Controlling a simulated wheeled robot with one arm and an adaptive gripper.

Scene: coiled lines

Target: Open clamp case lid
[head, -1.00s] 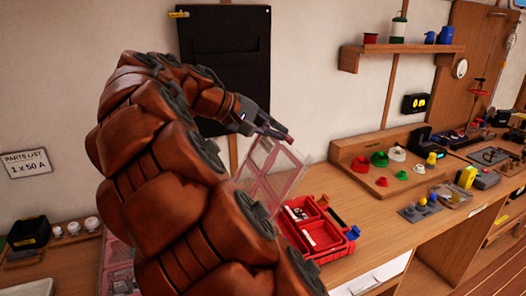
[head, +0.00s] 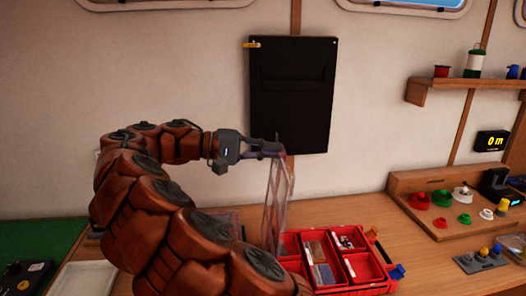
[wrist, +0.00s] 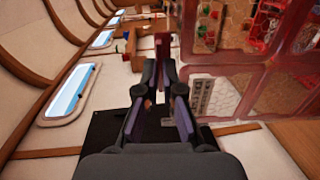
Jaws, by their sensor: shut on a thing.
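The clamp case (head: 376,272) is a red box with compartments on the wooden bench, low in the head view. Its clear, pink-framed lid (head: 276,205) stands close to upright along the case's left side, seen nearly edge-on. My gripper (head: 272,150) is shut on the lid's top edge, above the case. In the wrist view the lid (wrist: 240,62) spreads to the right of my gripper (wrist: 161,68), and the blurred case interior shows through it. My arm hides part of the case's left side and the hinge cannot be made out.
A black wall panel (head: 292,92) hangs behind my gripper. A wooden stand with coloured knobs (head: 440,198) is right of the case. A pale tray (head: 88,280) and a green mat (head: 40,242) lie at the left. Bench behind the case is clear.

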